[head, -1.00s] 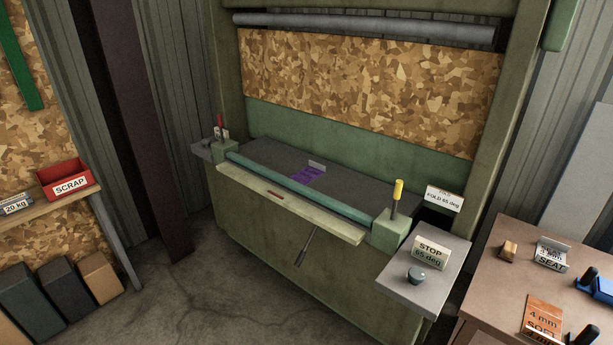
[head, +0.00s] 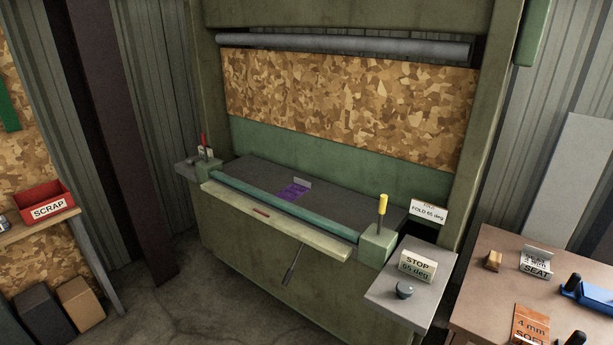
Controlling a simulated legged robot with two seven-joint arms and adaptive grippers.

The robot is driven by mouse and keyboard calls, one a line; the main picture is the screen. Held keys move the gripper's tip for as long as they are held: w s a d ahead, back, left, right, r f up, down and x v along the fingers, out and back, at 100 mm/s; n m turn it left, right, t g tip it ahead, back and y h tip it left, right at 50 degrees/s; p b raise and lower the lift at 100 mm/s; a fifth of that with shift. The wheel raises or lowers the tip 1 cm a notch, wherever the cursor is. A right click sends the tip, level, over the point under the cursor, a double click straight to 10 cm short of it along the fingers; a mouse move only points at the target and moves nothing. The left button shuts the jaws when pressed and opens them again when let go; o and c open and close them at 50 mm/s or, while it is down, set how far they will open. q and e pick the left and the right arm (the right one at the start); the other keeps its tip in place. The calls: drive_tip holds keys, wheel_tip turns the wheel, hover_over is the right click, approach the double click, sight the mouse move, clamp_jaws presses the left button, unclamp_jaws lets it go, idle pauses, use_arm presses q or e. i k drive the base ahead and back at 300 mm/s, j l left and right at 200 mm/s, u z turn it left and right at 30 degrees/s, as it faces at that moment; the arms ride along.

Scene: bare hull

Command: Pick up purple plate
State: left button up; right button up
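The purple plate (head: 292,192) lies on the dark grey bed (head: 252,174) of the green folding machine, just behind the teal bar (head: 270,198). A small grey angled piece (head: 302,182) stands at its back right edge and touches or nearly touches it. Neither of my grippers shows in the head view.
A yellow-handled lever (head: 382,206) stands at the machine's front right, a red-handled one (head: 203,141) at its left. A side shelf holds the STOP 65 deg sign (head: 418,265) and a dark knob (head: 404,291). A brown table (head: 482,308) stands right, a red SCRAP bin (head: 48,205) left.

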sight(300, 186)
drive_tip(key=i+j, duration=0.2)
drive_tip(key=j, duration=0.15)
drive_tip(key=i+j+z, duration=0.15)
drive_tip(key=j, duration=0.2)
drive_tip(key=i+j, duration=0.25)
drive_tip(key=i+j+z, duration=0.1)
drive_tip(key=j, duration=0.35)
drive_tip(key=i+j, duration=0.25)
drive_tip(key=j, duration=0.15)
drive_tip(key=i+j+z, duration=0.15)
drive_tip(key=j, duration=0.2)
drive_tip(key=i+j, duration=0.15)
drive_tip(key=j, duration=0.25)
drive_tip(key=i+j+z, duration=0.1)
drive_tip(key=j, duration=0.3)
drive_tip(key=i, duration=0.05)
